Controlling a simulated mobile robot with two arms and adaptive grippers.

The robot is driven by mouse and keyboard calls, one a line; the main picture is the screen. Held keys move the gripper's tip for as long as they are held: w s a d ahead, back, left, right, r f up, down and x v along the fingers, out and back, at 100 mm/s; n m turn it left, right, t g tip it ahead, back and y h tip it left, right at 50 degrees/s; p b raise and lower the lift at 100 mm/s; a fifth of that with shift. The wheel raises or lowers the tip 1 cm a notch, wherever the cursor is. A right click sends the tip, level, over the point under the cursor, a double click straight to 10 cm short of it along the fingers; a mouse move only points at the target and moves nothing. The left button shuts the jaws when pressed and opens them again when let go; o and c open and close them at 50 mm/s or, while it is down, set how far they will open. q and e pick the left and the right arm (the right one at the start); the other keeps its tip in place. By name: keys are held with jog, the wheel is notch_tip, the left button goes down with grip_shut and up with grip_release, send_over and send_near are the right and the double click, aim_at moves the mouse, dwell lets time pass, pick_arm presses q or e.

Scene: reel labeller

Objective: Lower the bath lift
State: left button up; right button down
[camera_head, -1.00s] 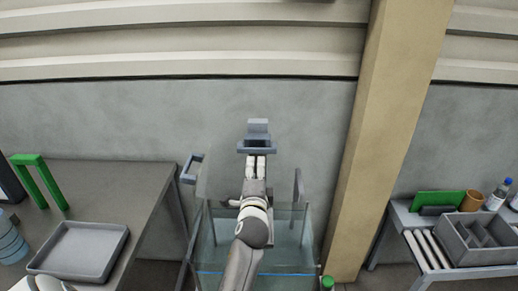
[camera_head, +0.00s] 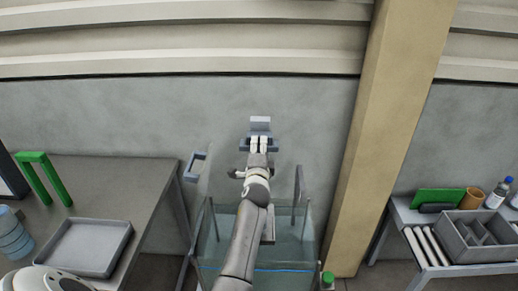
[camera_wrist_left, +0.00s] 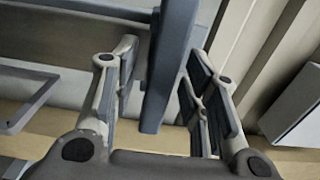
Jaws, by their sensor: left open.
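The bath is a clear glass tank (camera_head: 212,262) with water in it, standing against the grey wall. Above and behind it is a blue-grey lift bracket with a raised block (camera_head: 260,124) and a crossbar. My left gripper (camera_head: 259,142) reaches over the tank to this bracket, its fingertips at the crossbar. In the left wrist view, the open fingers (camera_wrist_left: 160,95) stand on either side of a blue-grey bar (camera_wrist_left: 170,65), with gaps showing beside it. The lower part of the lift is partly hidden by my arm. My right gripper is not in view.
A table with a grey tray (camera_head: 88,247) and a green frame (camera_head: 45,178) stands left. A beige post (camera_head: 390,135) rises right of the tank. Beyond it, a bench holds a grey divided bin (camera_head: 480,238). A green-capped bottle (camera_head: 327,279) stands by the tank's front right.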

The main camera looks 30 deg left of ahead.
pick_arm(q)
grip_shut()
dwell(0.3)
jog(key=shift+f, duration=0.1)
notch_tip(320, 180, down, 22)
jog(key=b, duration=2.1)
jog(key=shift+f+b, duration=0.2)
jog(key=shift+b, duration=0.2)
grip_release()
jog(key=shift+r, duration=0.15)
